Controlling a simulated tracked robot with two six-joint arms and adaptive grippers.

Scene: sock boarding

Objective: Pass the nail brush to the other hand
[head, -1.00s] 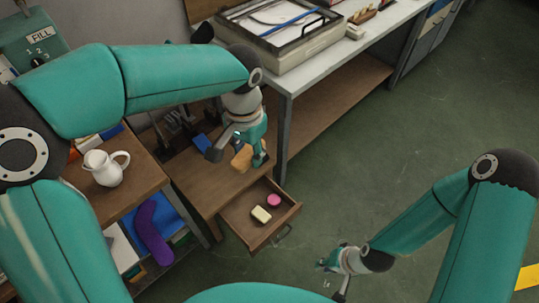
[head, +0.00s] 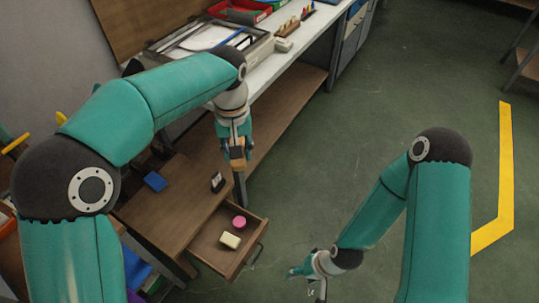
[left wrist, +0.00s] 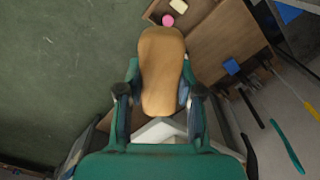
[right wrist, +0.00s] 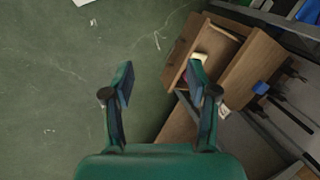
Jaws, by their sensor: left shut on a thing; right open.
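The nail brush (left wrist: 161,70) has a tan wooden back and fills the middle of the left wrist view, between the fingers of my left gripper (left wrist: 160,92). My left gripper is shut on it. In the head view the brush (head: 237,153) is small, held in the air near the bench leg, above and beyond the open drawer; its bristles are hard to make out. My right gripper (head: 307,281) is low at the bottom middle of the head view, apart from the brush. In the right wrist view its fingers (right wrist: 160,85) are spread with nothing between them.
An open drawer (head: 253,253) holds a pink round thing (head: 239,222) and a cream block (head: 230,240). A blue item (head: 155,181) and a small dark item (head: 218,182) are on the wooden top (head: 178,215). Open green floor (head: 400,110) lies to the right.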

